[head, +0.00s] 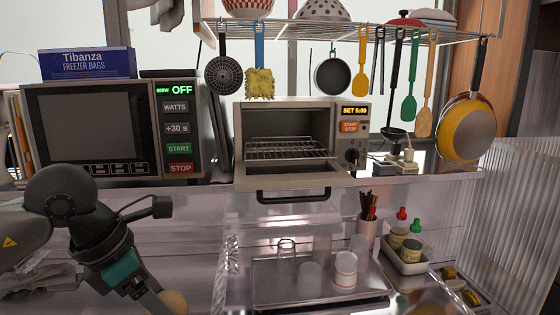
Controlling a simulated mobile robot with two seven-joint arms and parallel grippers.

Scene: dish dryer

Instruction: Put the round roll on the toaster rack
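The toaster oven (337,107) stands on the upper shelf in the middle of the head view. Its door (293,193) is down and its wire rack (286,152) is bare. A tan, rounded thing, probably the round roll (174,301), shows at the bottom edge, mostly cut off by the frame. My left gripper (151,301) reaches down beside it, below and left of the toaster. Its fingertips are not clear, so I cannot tell whether it holds the roll. My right gripper is not in view.
A microwave (85,122) stands left of the toaster. Utensils and pans (466,128) hang from a wire shelf (300,25) above. A metal tray (268,289) with cups, a bottle caddy (405,262) and a utensil cup (366,229) stand below the toaster's shelf.

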